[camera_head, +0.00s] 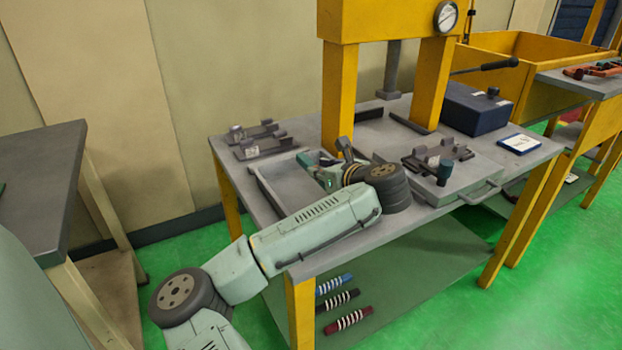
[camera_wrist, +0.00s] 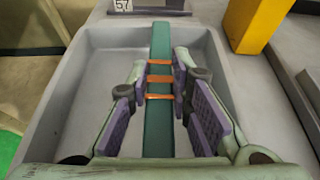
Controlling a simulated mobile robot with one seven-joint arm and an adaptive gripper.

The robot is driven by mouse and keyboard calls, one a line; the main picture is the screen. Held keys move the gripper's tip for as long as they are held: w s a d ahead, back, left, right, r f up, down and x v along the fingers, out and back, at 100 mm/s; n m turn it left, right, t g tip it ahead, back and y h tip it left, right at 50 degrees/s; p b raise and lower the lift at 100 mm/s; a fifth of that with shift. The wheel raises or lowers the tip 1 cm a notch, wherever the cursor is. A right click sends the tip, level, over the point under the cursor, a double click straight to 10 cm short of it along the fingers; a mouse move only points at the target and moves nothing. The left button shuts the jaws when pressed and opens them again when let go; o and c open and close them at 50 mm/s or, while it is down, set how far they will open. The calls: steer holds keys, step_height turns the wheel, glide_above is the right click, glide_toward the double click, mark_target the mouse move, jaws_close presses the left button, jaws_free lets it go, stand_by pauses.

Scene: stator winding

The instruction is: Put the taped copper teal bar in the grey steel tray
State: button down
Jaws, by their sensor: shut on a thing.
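The teal bar (camera_wrist: 160,45) has several orange copper-coloured tape bands and runs lengthwise between my gripper's fingers in the wrist view. My gripper (camera_wrist: 161,88) is shut on the bar around the banded part. The grey steel tray (camera_wrist: 95,65) lies below, and the bar is over its interior, its far end near the tray's far wall. I cannot tell whether the bar touches the tray floor. In the head view, the tray (camera_head: 263,192) is on the left of the bench, partly hidden by my arm. My gripper (camera_head: 325,170) is above it, and the bar is mostly hidden.
Dark fixtures (camera_head: 262,146) stand behind the tray. Another fixture (camera_head: 437,155) rests on a grey plate to the right. The yellow press frame (camera_head: 338,95) rises close behind my gripper. A navy box (camera_head: 475,108) stands farther right. Several striped bars (camera_head: 338,299) lie on the lower shelf.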

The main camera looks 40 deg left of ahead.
mark_target(311, 195)
steer(key=shift+s+a+f, duration=0.15)
steer(key=shift+s+a, duration=0.6)
steer(key=shift+a, duration=0.2)
steer(key=shift+f+p, duration=0.65)
steer(key=shift+f, duration=1)
steer(key=shift+f, duration=0.15)
steer(key=c, duration=1.5)
jaws_free()
steer(key=shift+o, duration=0.2)
